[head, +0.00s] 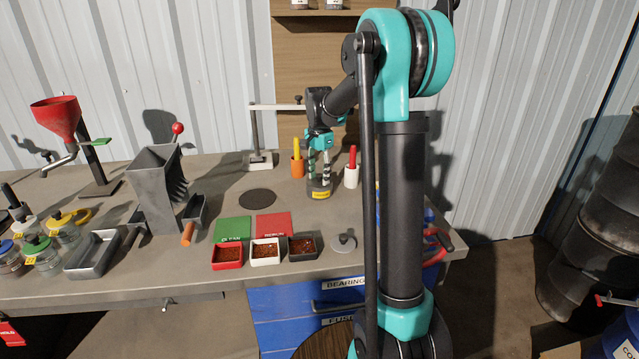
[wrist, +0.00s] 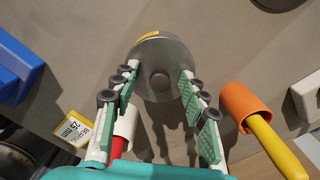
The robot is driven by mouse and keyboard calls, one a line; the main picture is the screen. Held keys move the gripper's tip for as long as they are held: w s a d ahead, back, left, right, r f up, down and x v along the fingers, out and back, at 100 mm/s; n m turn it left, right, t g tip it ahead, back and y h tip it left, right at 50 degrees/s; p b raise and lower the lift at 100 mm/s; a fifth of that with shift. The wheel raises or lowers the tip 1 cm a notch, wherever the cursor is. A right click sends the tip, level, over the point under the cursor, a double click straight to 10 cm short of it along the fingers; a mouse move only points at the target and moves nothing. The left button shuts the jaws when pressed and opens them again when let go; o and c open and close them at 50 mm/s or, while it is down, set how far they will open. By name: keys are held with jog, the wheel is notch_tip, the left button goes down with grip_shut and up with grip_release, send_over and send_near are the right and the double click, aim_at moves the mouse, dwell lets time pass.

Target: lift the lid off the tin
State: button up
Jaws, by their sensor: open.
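The tin (head: 319,192) stands upright on the bench, grey with a yellow label. In the wrist view its round grey lid (wrist: 168,52) has a small knob (wrist: 159,79) at the middle and appears seated on the tin. My gripper (head: 319,172) is directly above the tin, pointing down. In the wrist view my gripper (wrist: 160,73) is open, with one finger on each side of the knob. I cannot tell whether the fingers touch the lid. The tin's body is mostly hidden below the lid there.
An orange cup with a yellow handle (head: 297,166) and a white cup with a red handle (head: 351,176) stand close on either side. A grey knobbed disc (head: 344,243), several small trays and a hopper (head: 155,190) are nearer or left.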

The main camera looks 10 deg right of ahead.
grip_shut()
jog(key=shift+r, duration=0.15)
dwell(0.4)
